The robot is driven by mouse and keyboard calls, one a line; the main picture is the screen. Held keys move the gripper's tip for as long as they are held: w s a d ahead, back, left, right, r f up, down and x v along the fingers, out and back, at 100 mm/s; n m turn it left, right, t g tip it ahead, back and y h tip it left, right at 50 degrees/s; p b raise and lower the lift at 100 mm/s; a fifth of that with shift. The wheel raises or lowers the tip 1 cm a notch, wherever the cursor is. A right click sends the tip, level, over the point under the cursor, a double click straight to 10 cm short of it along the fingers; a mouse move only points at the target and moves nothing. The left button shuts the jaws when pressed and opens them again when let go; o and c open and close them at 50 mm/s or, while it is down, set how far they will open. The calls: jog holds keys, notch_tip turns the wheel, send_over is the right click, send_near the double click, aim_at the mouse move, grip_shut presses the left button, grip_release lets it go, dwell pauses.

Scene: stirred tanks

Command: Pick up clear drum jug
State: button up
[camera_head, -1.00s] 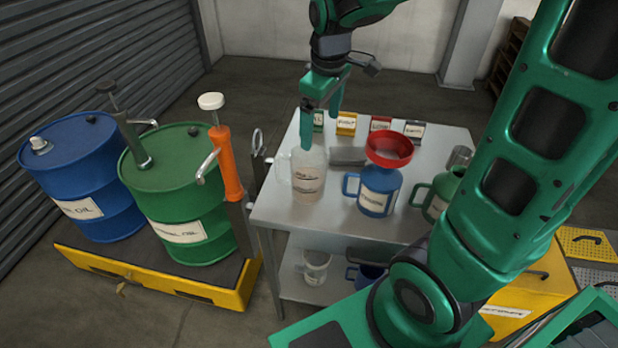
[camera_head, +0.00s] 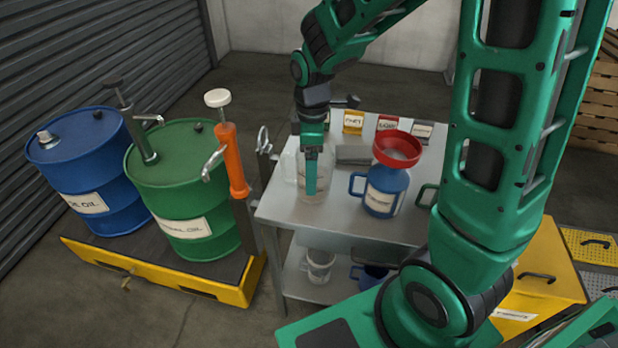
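The clear drum jug (camera_head: 323,190) stands upright on the grey metal bench top, near its left end. Its handle side faces left. My gripper (camera_head: 311,189) points down at the jug, and its green fingers overlap the jug's body in the picture. The fingers are seen nearly edge-on, so I cannot tell how far apart they are or whether they touch the jug. Much of the jug's front and its label are hidden behind the fingers.
A blue jug (camera_head: 384,191) with a red funnel (camera_head: 397,149) stands right of the clear jug. A grey block (camera_head: 352,155) and small labelled boxes lie behind. An orange drum pump (camera_head: 233,160) and a green drum (camera_head: 185,185) are to the left.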

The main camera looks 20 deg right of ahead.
jog(key=f, duration=0.5)
jog(key=shift+d, duration=0.2)
jog(key=shift+w, duration=0.1)
jog(key=c, duration=1.4)
